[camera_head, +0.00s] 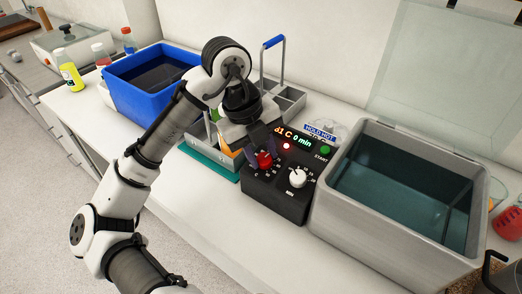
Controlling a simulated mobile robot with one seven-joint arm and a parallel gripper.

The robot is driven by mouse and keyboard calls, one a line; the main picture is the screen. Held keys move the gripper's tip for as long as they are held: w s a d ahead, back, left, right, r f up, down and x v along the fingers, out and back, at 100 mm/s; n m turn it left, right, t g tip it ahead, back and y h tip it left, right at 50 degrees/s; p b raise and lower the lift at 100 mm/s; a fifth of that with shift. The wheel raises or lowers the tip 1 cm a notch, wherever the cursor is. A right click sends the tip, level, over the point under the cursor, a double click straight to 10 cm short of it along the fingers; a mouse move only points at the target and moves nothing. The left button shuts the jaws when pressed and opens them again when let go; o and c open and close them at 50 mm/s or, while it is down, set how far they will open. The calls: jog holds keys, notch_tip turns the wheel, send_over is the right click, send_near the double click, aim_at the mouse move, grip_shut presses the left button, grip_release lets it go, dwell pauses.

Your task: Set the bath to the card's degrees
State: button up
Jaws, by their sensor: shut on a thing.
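The black control box (273,201) of the bath stands on the counter, left of the grey water bath (366,240) and its dark water. My gripper (263,153) reaches down from behind the box and is shut on the red knob (265,161) on its left side. The display (296,138) reads about 61 C and 0 min; its left end is partly hidden by my gripper. A white knob (297,178) marked MIN, a lit red lamp (286,146) and a green START button (325,150) are also on the panel. A blue label (320,130) reads HOLD HOT. I cannot make out a degrees card.
A blue tub (126,80) stands at the back left, with several bottles beside it. A grey divided carrier (290,101) with a blue handle is behind my gripper. A teal mat (207,163) lies left of the box. The front counter strip is clear.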

dwell(0.4)
jog(key=o, duration=1)
jog(key=shift+c, duration=0.2)
jog(key=shift+r, duration=0.1)
jog(key=v, duration=1.3)
jog(key=shift+a+r+b, duration=0.15)
jog(key=shift+r+b, duration=0.15)
jog(key=shift+b, duration=0.05)
